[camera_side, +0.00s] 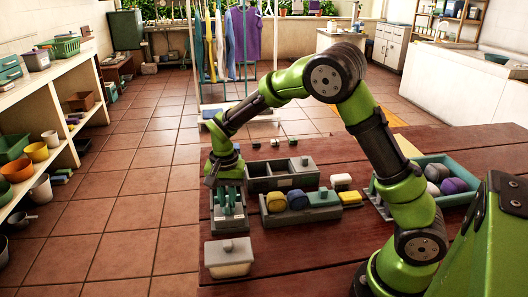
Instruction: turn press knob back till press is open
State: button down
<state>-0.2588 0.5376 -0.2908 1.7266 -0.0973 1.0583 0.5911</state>
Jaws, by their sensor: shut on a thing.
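The press appears to be the small grey and teal device (230,222) with upright teal parts, near the left edge of the wooden table. My gripper (221,182) reaches down onto its top from behind and is shut on the press knob. The knob itself is hidden by the fingers and too small to make out. How far the press is open cannot be told from this view.
A lidded pale box (228,258) stands in front of the press. Right of the press are a grey compartment box (283,177) and a tray (302,215) with yellow and blue rolls. A teal crate (456,199) holds balls farther right. The front middle table (320,258) is bare.

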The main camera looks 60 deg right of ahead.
aim_at(227, 201)
jog(key=n, duration=0.5)
jog(key=shift+r, duration=0.1)
jog(key=shift+n, duration=2.5)
jog(key=c, duration=1.1)
grip_release()
notch_tip(227, 201, up, 17)
jog(key=shift+f, duration=0.1)
jog(key=shift+w, duration=0.1)
